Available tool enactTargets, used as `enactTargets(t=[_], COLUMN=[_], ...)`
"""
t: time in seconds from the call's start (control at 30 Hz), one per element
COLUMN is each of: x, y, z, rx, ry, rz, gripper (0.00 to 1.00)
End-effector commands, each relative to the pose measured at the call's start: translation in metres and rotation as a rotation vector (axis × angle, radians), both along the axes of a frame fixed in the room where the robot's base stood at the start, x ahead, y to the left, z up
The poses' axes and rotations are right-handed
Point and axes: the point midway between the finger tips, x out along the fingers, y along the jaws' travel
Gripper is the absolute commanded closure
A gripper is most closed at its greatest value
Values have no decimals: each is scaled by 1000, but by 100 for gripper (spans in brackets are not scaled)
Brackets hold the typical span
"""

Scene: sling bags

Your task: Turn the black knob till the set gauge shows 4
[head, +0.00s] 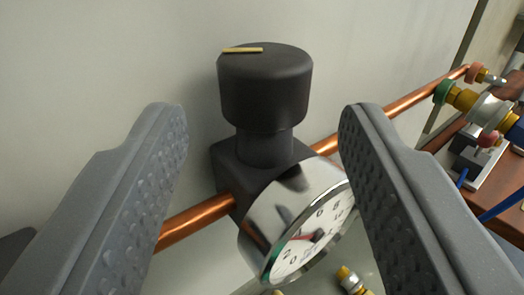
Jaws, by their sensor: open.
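The black knob (264,86) stands upright on a black valve body (238,163) in the middle of the head view. A short yellow mark lies on its top, toward the left. The set gauge (307,238) is a round chrome-rimmed dial below the knob, facing down and right. Its figures 0, 2, 6 and 8 can be made out; the red needle lies between 2 and 6, but its exact reading is too small to tell. My gripper (263,120) is open, its grey fingers left and right of the knob with gaps on both sides, touching nothing visible.
A copper pipe (400,104) runs through the valve body from lower left to upper right. Brass fittings with coloured parts (465,97) and a brown surface (505,185) are at the right. A pale wall (110,60) stands behind. More brass fittings (352,281) show below the gauge.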

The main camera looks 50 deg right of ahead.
Motion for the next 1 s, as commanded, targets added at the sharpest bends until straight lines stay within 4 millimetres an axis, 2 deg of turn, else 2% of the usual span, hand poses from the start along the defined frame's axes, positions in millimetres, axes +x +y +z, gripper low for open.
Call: enactTargets(t=[0.2,0.43,0.63,1.0], x=[-22,-41,-50,-51], y=[32,58,68,70], z=[0,-1,-2,-2], rx=[0,0,2,2], ry=[1,3,3,3], rz=[1,2,-1,-1], gripper=[52,52,52,52])
